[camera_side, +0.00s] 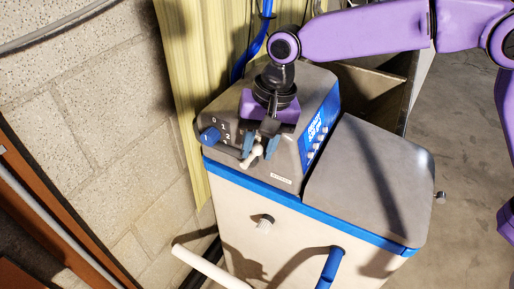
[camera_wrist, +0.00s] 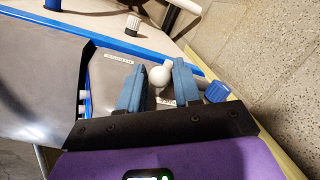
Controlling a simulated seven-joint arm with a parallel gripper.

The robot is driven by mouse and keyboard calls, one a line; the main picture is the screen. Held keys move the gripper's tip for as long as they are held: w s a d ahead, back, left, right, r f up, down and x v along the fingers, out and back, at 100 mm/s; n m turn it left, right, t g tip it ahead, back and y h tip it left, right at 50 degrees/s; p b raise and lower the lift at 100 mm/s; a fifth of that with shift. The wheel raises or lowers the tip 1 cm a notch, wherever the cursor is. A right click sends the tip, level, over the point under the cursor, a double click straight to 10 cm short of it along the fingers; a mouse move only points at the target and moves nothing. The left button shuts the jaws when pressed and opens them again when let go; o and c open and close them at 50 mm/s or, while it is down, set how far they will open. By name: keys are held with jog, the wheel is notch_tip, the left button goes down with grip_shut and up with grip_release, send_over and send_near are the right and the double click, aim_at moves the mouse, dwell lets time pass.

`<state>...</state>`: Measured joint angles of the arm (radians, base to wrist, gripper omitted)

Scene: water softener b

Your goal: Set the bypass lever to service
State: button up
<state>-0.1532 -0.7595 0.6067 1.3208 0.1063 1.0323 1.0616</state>
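The bypass lever (camera_side: 257,153) is a white stick with a round ball end on the sloped grey front of the softener head (camera_side: 290,155). In the wrist view its white ball (camera_wrist: 160,76) sits between my two blue fingers. My gripper (camera_side: 259,147) is open and straddles the lever, with small gaps visible beside the ball. A small label (camera_wrist: 119,60) lies left of the lever in the wrist view, and another label (camera_wrist: 167,102) is partly visible below the ball. Neither can be read clearly. The lever's base is mostly hidden.
A blue dial (camera_side: 210,135) with numbers is left of the lever, and a blue control panel (camera_side: 316,130) is to the right. A white knob (camera_side: 265,222) and a white pipe (camera_side: 208,265) are below. A block wall (camera_side: 90,110) stands at left.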

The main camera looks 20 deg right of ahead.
jog(key=shift+a+f, duration=0.15)
jog(key=shift+f, duration=0.45)
grip_shut()
jog(key=shift+w, duration=0.1)
jog(key=shift+w+a+r+g+h, duration=0.2)
jog(key=shift+w+a+g+h, duration=0.3)
jog(key=shift+g+h, duration=0.2)
jog(key=shift+w+a+r+g+h, duration=0.2)
jog(key=shift+w+a+g+h, duration=0.25)
jog(key=shift+g+h, duration=0.2)
grip_release()
